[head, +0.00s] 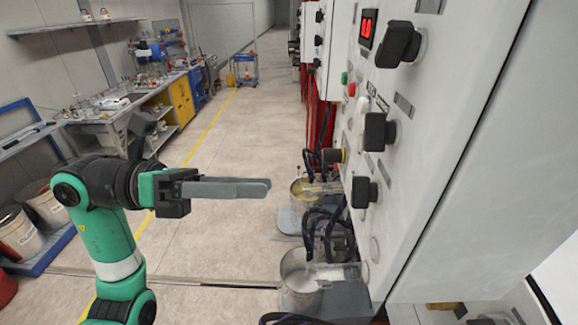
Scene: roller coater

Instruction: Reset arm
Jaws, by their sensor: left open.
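My left arm is green and black and rises from the lower left of the head view. Its gripper (268,187) has long grey fingers that point right, toward the white control panel (460,130). The fingers overlap from this angle, so the gap between them is hard to see. No object shows between them, and the fingertips are apart from the panel. The panel carries black knobs (380,132), a red digital display (368,28) and small green and red buttons. My right gripper is not in view.
Below the panel stand metal buckets (300,278) with dark hoses and clear tubes. A cluttered workbench (110,122) with yellow and blue cabinets lines the left wall. Paint buckets (18,232) stand at the far left. A blue cart (246,70) stands farther back. The middle floor is clear.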

